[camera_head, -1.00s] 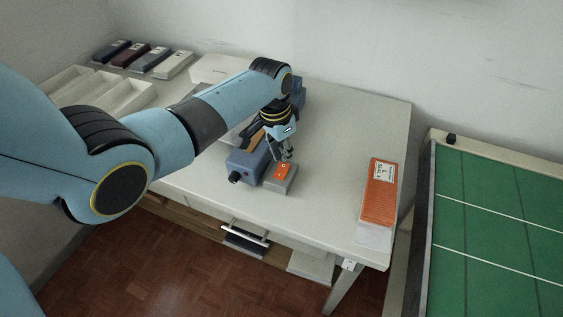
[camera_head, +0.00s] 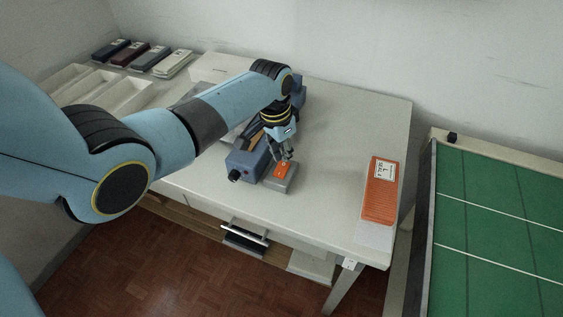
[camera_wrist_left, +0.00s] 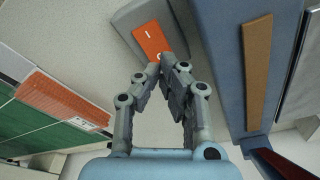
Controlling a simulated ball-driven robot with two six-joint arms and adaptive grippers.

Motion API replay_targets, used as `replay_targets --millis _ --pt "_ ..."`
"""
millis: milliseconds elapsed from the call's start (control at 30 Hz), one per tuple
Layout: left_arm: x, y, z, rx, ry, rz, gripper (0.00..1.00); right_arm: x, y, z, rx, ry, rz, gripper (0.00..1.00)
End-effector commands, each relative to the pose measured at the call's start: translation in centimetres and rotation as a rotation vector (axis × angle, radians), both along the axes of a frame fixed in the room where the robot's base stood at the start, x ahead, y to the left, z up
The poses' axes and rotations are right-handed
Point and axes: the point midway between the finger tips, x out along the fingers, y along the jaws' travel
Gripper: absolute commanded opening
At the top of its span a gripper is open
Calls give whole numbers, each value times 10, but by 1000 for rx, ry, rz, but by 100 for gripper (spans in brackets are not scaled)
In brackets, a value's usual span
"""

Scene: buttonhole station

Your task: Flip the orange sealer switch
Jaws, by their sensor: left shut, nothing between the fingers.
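The orange sealer switch (camera_head: 283,169) is a rocker on a small grey box (camera_head: 279,182) near the table's front edge, beside the blue sealer (camera_head: 243,164). In the left wrist view the orange switch (camera_wrist_left: 151,40) has a white line mark at one end and a round mark at the other. My left gripper (camera_head: 287,158) is shut and empty, its fingertips pointing down at the switch's far end. In the left wrist view the fingertips (camera_wrist_left: 168,62) overlap the round-marked end; I cannot tell whether they touch it. My right gripper is out of view.
An orange ribbed pack with a white label (camera_head: 379,198) lies on the right of the white table (camera_head: 335,130). Several coloured boxes (camera_head: 150,57) and pale trays (camera_head: 98,90) are at the back left. A green gridded surface (camera_head: 500,220) stands at the right. The table's middle right is clear.

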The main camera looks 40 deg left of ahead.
Motion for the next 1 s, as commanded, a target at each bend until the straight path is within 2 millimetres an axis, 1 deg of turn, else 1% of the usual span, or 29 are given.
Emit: replay_targets --millis 567,1000 --pt "0 0 -1 0 0 0 0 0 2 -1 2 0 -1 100" --pt "0 0 -7 0 0 0 0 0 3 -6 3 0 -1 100"
